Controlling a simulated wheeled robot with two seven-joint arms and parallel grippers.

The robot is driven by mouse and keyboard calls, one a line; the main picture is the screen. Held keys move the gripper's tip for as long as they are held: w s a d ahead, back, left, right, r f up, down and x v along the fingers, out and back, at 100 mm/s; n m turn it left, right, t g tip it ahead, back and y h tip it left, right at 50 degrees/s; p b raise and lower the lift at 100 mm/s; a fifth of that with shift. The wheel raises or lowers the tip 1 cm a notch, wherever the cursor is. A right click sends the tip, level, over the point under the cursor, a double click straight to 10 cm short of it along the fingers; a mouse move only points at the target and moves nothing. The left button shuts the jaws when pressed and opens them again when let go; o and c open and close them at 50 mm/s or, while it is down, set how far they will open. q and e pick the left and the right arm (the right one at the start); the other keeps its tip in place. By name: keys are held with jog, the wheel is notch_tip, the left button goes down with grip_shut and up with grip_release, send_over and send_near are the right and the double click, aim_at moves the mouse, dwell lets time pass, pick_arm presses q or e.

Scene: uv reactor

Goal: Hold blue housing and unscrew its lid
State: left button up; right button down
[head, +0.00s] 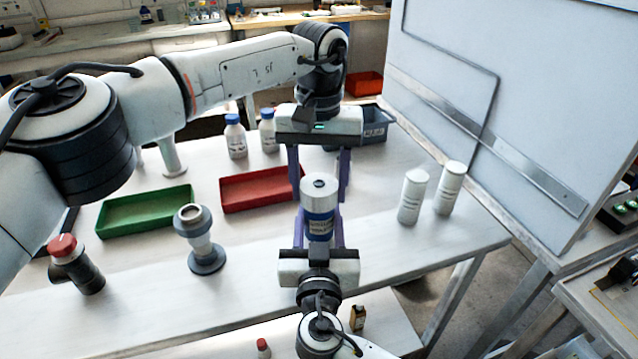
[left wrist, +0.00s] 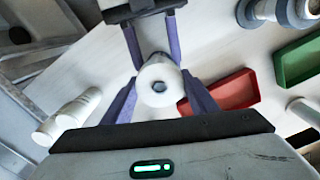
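The blue housing (head: 319,228) stands upright at the table's front, blue with a pale label. Its white lid (head: 319,188) has a small dark round centre; the lid also shows from above in the left wrist view (left wrist: 158,82). My right gripper (head: 319,236) reaches in from the front, its purple fingers on both sides of the blue body, seemingly shut on it. My left gripper (head: 320,190) reaches in from behind, its fingers on both sides of the lid. In the left wrist view no clear gap shows between lid and fingertips, so it looks shut on the lid.
A red tray (head: 262,204) and a green tray (head: 145,227) lie to the left. A grey flanged part (head: 200,240) and a red-capped part (head: 75,265) stand front left. Two white cylinders (head: 411,197) stand right. Two blue-capped bottles (head: 235,137) stand behind.

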pick_arm(q)
jog(key=n, duration=0.3)
jog(key=shift+n, duration=0.3)
jog(key=n, duration=1.2)
jog(key=shift+n, duration=0.4)
jog(key=n, duration=0.8)
jog(key=shift+n, duration=0.3)
jog(key=n, duration=0.6)
jog(key=shift+r, duration=0.1)
jog(key=n, duration=0.4)
jog(key=shift+n, duration=0.4)
jog(key=n, duration=2.4)
jog(key=shift+r+n, duration=0.1)
jog(key=shift+n, duration=0.2)
